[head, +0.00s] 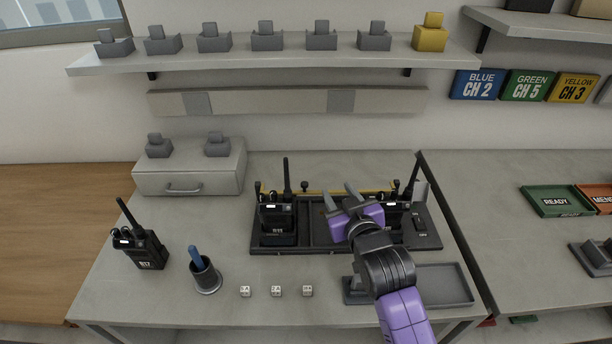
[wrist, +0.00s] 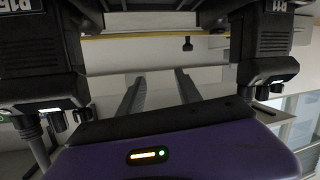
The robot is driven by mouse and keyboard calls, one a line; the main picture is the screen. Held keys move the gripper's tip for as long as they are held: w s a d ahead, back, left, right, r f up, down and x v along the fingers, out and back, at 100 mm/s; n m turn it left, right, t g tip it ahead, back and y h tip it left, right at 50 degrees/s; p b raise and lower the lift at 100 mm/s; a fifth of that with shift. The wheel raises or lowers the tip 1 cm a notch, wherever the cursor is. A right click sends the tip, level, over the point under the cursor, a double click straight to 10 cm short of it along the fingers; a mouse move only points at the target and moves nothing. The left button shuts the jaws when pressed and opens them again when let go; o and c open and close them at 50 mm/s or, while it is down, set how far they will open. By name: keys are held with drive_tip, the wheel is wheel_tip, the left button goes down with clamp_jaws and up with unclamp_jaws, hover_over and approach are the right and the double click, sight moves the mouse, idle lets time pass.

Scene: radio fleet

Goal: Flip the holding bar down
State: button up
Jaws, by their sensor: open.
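The yellow holding bar (head: 318,191) runs along the back of the dark charger tray (head: 273,250). It also shows as a yellow strip near the top of the wrist view (wrist: 150,34), with a dark knob (wrist: 188,44) beside it. Radios stand in the tray at its left (head: 278,222) and right (head: 396,208), partly hidden by my arm on the right. My gripper (head: 341,197) is over the middle of the tray, fingers toward the bar. Its fingers (wrist: 159,90) are apart and empty. I cannot tell whether they touch the bar.
A loose radio (head: 147,249), a pen cup (head: 205,276) and three small white cubes (head: 276,291) are on the front left of the bench. A small tray (head: 446,284) lies front right. A shelf (head: 280,58) with grey holders hangs above.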

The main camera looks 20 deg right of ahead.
drive_tip(key=w+r+g+p, duration=0.1)
drive_tip(key=w+r+g, duration=0.25)
drive_tip(key=w, duration=0.55)
drive_tip(key=g+y+p, duration=0.1)
drive_tip(key=g+y, duration=0.1)
drive_tip(key=g, duration=0.5)
approach(305, 183)
drive_tip(key=x, duration=0.8)
drive_tip(key=shift+p, duration=0.4)
drive_tip(key=shift+c, duration=0.4)
clamp_jaws()
